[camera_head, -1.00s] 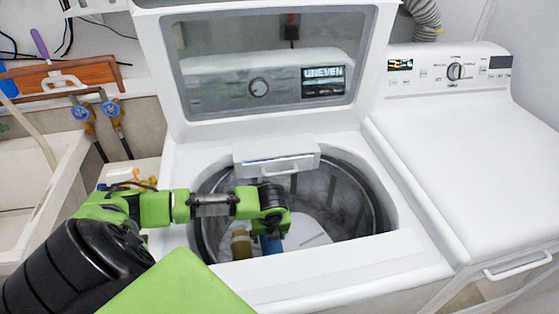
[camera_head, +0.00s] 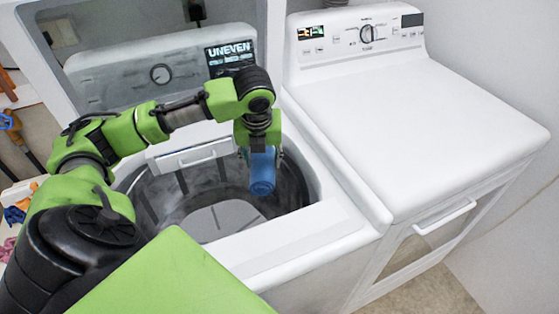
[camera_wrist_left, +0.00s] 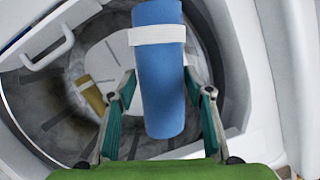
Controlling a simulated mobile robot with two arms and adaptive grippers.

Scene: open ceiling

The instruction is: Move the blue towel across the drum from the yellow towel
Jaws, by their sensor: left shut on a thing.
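The blue towel (camera_head: 262,172) is a rolled cylinder with a white band. My left gripper (camera_head: 261,155) is shut on it and holds it over the right side of the open washer drum (camera_head: 205,195). In the left wrist view the blue towel (camera_wrist_left: 160,85) stands between the two fingers of the left gripper (camera_wrist_left: 160,95). The yellow towel (camera_wrist_left: 92,97), also rolled with a white band, lies low in the drum at the left of that view. It is hidden in the head view. My right gripper is not in view.
The washer's raised lid (camera_head: 150,65) has a window reflecting a panel that reads UNEVEN. A white dispenser drawer with a handle (camera_head: 195,155) juts over the drum's back rim. A white dryer (camera_head: 410,130) stands at the right, its top clear.

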